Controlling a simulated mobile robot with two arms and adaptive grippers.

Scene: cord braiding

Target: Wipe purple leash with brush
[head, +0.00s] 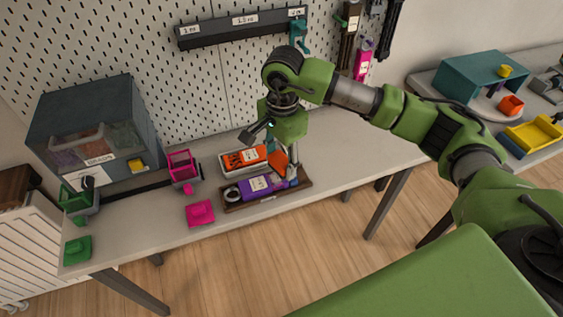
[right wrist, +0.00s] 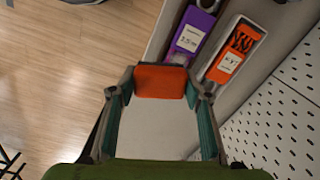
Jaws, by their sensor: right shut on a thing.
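The purple leash (head: 256,185) is a purple bundle with a white label, lying in a brown tray (head: 233,205) near the table's front edge. It also shows at the top of the right wrist view (right wrist: 190,34). My right gripper (head: 277,152) is over the right part of the trays, close to the leash. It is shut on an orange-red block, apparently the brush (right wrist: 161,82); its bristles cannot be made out. The brush also shows in the head view (head: 279,163). Whether it touches the leash cannot be told. My left gripper is not in view.
An orange bundle (head: 244,159) lies in a pale tray just behind the leash. Pink (head: 200,213) and green (head: 77,250) pieces and a grey bin (head: 88,125) stand to the left. A pegboard rises behind. The table right of the trays is clear.

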